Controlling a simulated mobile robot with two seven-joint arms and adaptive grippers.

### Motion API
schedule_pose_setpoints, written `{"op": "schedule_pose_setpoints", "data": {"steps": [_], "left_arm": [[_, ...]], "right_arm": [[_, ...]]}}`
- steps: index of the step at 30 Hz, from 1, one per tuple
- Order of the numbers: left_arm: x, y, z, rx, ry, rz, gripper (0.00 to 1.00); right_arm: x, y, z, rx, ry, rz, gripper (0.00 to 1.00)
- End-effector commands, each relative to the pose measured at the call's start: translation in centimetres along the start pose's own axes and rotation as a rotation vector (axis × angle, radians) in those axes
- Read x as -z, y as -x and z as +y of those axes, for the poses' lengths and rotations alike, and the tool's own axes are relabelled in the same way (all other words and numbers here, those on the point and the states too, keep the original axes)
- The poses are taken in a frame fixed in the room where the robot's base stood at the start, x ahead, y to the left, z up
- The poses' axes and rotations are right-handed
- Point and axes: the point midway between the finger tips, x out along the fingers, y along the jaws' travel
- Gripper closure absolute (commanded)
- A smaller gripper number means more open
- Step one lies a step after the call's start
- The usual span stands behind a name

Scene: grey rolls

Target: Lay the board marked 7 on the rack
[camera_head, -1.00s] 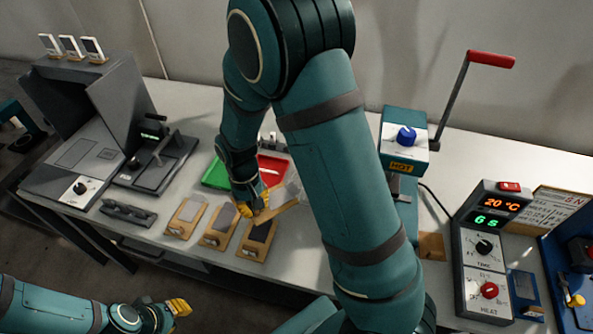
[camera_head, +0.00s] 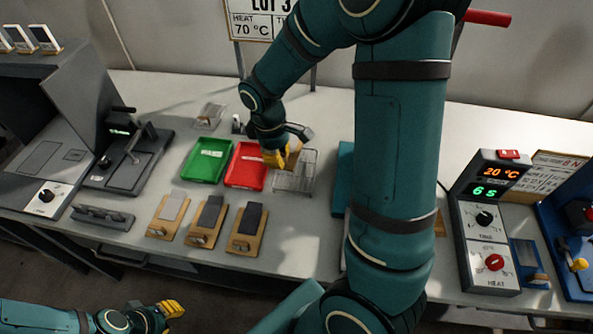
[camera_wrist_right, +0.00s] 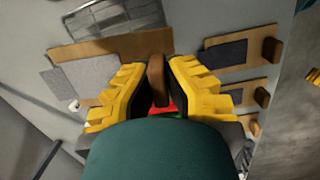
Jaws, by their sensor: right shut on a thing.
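My right gripper (camera_head: 281,157) is shut on the wooden handle block (camera_wrist_right: 157,80) of a tan board (camera_wrist_right: 115,45). In the head view the gripper hides most of this board and is over the gap between the red tray and the wire rack (camera_head: 303,180). The rack's wire grid also shows behind the board in the wrist view (camera_wrist_right: 115,18). My left gripper (camera_head: 170,309) hangs low at the front; its finger opening is unclear.
Three tan boards with grey strips (camera_head: 165,229) (camera_head: 204,237) (camera_head: 243,244) lie along the table's front. The green tray (camera_head: 206,160) and red tray (camera_head: 246,165) are left of the rack. A heat control box (camera_head: 482,235) stands at the right.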

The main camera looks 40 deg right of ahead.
Motion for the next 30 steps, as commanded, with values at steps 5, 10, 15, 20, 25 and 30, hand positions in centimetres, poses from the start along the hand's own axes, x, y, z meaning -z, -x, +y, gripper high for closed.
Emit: {"op": "schedule_pose_setpoints", "data": {"steps": [5, 10, 15, 20, 25, 30], "left_arm": [[-0.2, -0.8, -0.3, -0.001, -0.002, -0.005, 0.75], [-0.3, -1.1, -0.4, -0.001, -0.003, -0.007, 0.75], [-0.3, -1.9, -0.7, -0.001, -0.003, -0.004, 0.75], [-0.2, -2.6, -1.0, -0.001, -0.004, 0.0, 0.75], [-0.1, -2.8, -1.0, 0.0, -0.004, 0.001, 0.75], [-0.1, -3.5, -1.3, 0.0, -0.004, 0.004, 0.75]], "right_arm": [[-2.0, 0.2, 1.8, -0.014, 0.079, 0.004, 1.0], [-2.9, 0.1, 2.5, -0.02, 0.116, 0.003, 1.0], [-2.6, -2.7, 2.4, -0.018, 0.123, 0.001, 1.0], [-2.3, -5.1, 2.3, -0.018, 0.123, 0.002, 1.0], [-2.2, -6.2, 2.3, -0.02, 0.122, 0.003, 1.0], [-1.9, -8.3, 2.2, -0.018, 0.121, 0.001, 1.0]]}}
